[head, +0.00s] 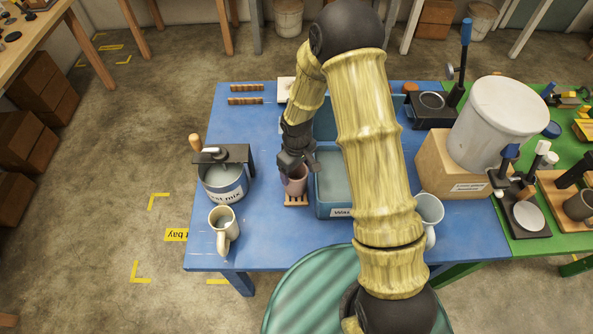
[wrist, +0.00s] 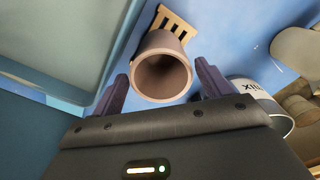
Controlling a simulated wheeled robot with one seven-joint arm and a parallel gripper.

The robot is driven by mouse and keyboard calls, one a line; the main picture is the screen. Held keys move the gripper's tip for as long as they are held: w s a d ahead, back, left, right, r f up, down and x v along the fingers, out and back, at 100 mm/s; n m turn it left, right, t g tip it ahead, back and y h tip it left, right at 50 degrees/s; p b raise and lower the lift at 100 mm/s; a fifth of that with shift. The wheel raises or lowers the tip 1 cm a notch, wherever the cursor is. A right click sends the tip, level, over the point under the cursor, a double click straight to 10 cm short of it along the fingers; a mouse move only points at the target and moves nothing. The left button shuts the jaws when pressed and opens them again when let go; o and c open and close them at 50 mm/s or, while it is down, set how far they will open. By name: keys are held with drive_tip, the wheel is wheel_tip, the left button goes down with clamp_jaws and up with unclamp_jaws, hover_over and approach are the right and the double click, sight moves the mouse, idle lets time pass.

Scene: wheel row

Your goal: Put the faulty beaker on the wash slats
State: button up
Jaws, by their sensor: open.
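A pinkish-brown beaker (head: 296,186) stands upright at the wooden slats (head: 296,203) on the blue table. In the wrist view the beaker (wrist: 163,42) shows its open, empty-looking mouth, and the slats (wrist: 180,24) stick out past its far side. It appears to stand on the slats, though its base is hidden. My gripper (head: 298,165) is just above and behind the beaker. In the wrist view its open fingers (wrist: 163,72) lie on either side of the beaker's rim, with gaps visible. I cannot see a fault on the beaker.
A blue bin (head: 333,211) stands close right of the beaker. A labelled pot (head: 224,188) and a cream mug (head: 222,226) stand left. Another pale mug (head: 430,208) is partly behind my arm. A white drum (head: 502,120) sits on a box at right.

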wheel_tip(320, 180, up, 11)
drive_tip(key=b, duration=0.1)
drive_tip(key=shift+f, duration=0.15)
idle(0.5)
drive_tip(key=s+d+r+m+t, duration=0.2)
drive_tip(key=s+d+r+m, duration=0.6)
drive_tip(key=s+d, duration=0.4)
drive_tip(key=shift+s+r+m+t, duration=0.15)
drive_tip(key=shift+s+m+t, duration=0.15)
drive_tip(key=shift+s, duration=0.35)
drive_tip(key=shift+d, duration=0.1)
